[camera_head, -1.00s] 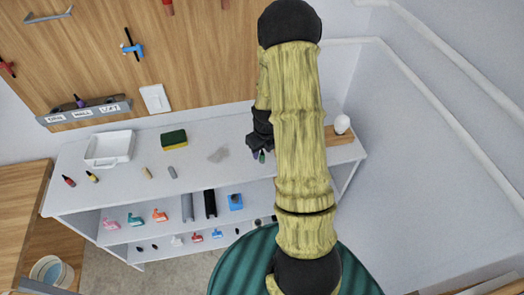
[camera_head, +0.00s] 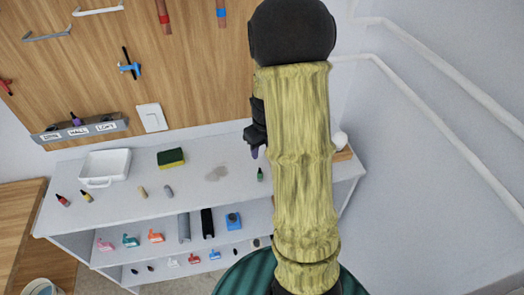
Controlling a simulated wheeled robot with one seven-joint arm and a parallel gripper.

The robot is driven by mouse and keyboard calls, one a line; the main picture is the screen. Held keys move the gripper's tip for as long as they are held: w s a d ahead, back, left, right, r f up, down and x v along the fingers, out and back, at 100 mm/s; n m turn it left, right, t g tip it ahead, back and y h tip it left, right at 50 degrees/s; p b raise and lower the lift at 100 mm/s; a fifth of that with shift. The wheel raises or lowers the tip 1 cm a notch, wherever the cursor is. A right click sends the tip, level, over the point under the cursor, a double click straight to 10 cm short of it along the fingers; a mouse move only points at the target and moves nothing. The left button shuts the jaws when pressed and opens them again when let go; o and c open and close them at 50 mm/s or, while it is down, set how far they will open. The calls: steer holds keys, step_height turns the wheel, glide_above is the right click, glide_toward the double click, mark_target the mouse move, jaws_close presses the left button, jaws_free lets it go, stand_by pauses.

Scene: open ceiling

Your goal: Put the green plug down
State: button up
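The green plug (camera_head: 260,174) stands upright on the white top of the shelf unit, towards its right side. It is small, with a dark tip on top. My gripper (camera_head: 255,150) is above and slightly left of the plug, with a visible gap between them. A small purple part shows at the gripper's lower end; I cannot tell whether it is a fingertip or a held thing. My yellow arm covers part of the gripper, so its opening is unclear.
The white tray (camera_head: 105,165), green-yellow sponge (camera_head: 171,157), red bottle (camera_head: 62,200) and yellow bottle (camera_head: 86,196) stand further left. A grey stain (camera_head: 217,174) marks the top. A wooden block with a white round thing (camera_head: 341,140) is at right.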

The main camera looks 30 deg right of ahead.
stand_by(0.4)
steer(key=s+a+r+n, duration=0.1)
steer(key=s+a+n, duration=0.2)
steer(key=n, duration=0.8)
steer(key=s+a+r+n, duration=0.2)
steer(key=s+a+n, duration=0.2)
steer(key=n, duration=0.8)
steer(key=s+a+r+n+t, duration=0.1)
steer(key=s+a+n, duration=0.3)
steer(key=n, duration=0.7)
steer(key=a+r, duration=0.1)
steer(key=a, duration=0.1)
steer(key=shift+a+r+n, duration=0.15)
steer(key=shift+a+n, duration=0.2)
steer(key=shift+n, duration=0.05)
